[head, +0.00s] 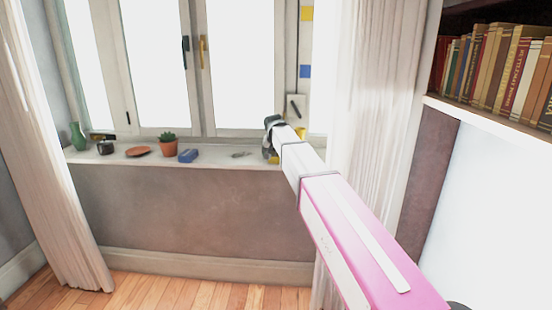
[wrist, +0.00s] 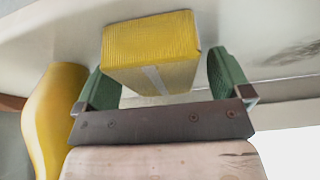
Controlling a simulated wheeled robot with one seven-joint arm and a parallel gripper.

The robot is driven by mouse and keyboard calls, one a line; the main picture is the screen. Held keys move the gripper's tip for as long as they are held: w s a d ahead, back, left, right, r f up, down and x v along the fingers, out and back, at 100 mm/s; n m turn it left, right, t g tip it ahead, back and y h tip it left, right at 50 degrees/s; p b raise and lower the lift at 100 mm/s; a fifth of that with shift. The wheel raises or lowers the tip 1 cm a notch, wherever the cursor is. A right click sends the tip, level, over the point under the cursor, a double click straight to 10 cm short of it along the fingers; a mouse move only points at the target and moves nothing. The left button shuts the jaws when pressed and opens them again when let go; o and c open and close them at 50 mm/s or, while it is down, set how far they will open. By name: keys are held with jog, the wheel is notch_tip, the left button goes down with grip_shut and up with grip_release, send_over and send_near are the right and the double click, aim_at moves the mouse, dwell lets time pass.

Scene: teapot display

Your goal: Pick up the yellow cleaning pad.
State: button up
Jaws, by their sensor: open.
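The yellow cleaning pad (wrist: 150,42) is a ribbed yellow block with a pale stripe on its near face. In the wrist view it lies on a pale surface at the top middle. My gripper (wrist: 160,72) is open, with one green finger on each side of the pad. The pad's near part sits between the fingers, with a visible gap on the right; I cannot tell whether the left finger touches it. In the head view my gripper (head: 270,140) is over the right part of the windowsill, and the pad is mostly hidden there.
A smooth rounded yellow object (wrist: 52,115) stands close to the left finger. Along the windowsill (head: 220,160) are a blue box (head: 188,155), a potted plant (head: 168,147), a brown dish (head: 138,152) and a green vase (head: 78,136). A curtain (head: 368,90) hangs right of my gripper.

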aim_at(274, 154)
jog(key=c, duration=1)
jog(key=shift+r, duration=0.6)
jog(key=r, duration=0.2)
jog(key=a+r, duration=0.1)
jog(key=r, duration=0.1)
jog(key=shift+s, duration=0.35)
jog(key=s+a+r, duration=0.4)
jog(key=a, duration=0.1)
jog(key=s+a+r, duration=0.2)
jog(key=a, duration=0.1)
jog(key=shift+s+a, duration=0.1)
jog(key=shift+a, duration=0.1)
jog(key=shift+o, duration=0.4)
